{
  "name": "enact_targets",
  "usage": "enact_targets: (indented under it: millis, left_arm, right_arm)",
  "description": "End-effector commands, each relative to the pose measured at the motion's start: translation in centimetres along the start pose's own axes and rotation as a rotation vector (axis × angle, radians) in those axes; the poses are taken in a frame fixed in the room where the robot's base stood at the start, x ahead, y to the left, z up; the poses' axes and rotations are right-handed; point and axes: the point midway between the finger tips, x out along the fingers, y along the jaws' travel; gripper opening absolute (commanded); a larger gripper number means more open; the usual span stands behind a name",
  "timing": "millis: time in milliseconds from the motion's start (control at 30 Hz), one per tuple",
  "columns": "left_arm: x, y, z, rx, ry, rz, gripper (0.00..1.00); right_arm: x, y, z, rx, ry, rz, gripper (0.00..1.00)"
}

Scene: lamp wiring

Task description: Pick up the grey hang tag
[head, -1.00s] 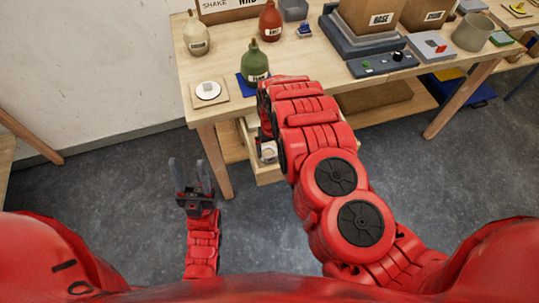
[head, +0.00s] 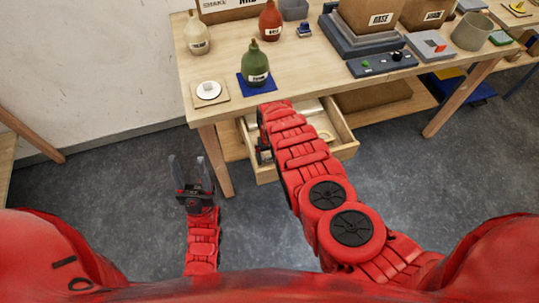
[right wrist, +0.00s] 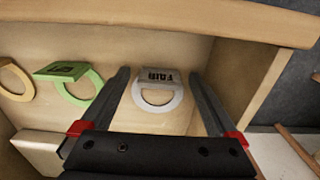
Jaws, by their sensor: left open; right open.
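The grey hang tag (right wrist: 157,99), a pale ring with a grey lettered block at its top, shows inside the drawer in the right wrist view. My right gripper (right wrist: 160,72) is open, with one finger on each side of the tag in that view. I cannot tell how far the fingertips are above it. In the head view my right arm hides the tag and most of that gripper. My left gripper (head: 188,160) is open and empty, left of the table leg and away from the drawer.
The pulled-out wooden drawer (head: 347,148) has walls close around the right gripper. A green tag (right wrist: 72,82) and a yellow tag (right wrist: 16,80) are left of the grey one. A green bottle (head: 254,65) stands on the tabletop above.

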Motion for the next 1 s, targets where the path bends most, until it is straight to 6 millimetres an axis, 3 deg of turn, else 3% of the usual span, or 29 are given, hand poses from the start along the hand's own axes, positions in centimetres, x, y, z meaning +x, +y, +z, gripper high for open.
enact_targets:
  millis: [200, 667, 1000]
  left_arm:
    - [0.0, 0.0, 0.0, 0.0, 0.0, 0.0, 0.5]
    - [0.01, 0.0, 0.0, 0.0, 0.0, 0.0, 0.5]
    - [0.04, 0.0, -0.01, 0.0, 0.0, 0.0, 0.5]
  right_arm:
    - [0.0, 0.01, -0.01, 0.0, 0.0, 0.0, 0.91]
    - [0.01, 0.03, 0.0, 0.0, 0.0, 0.001, 0.09]
    - [-0.15, 0.06, -0.01, 0.0, 0.0, 0.001, 0.07]
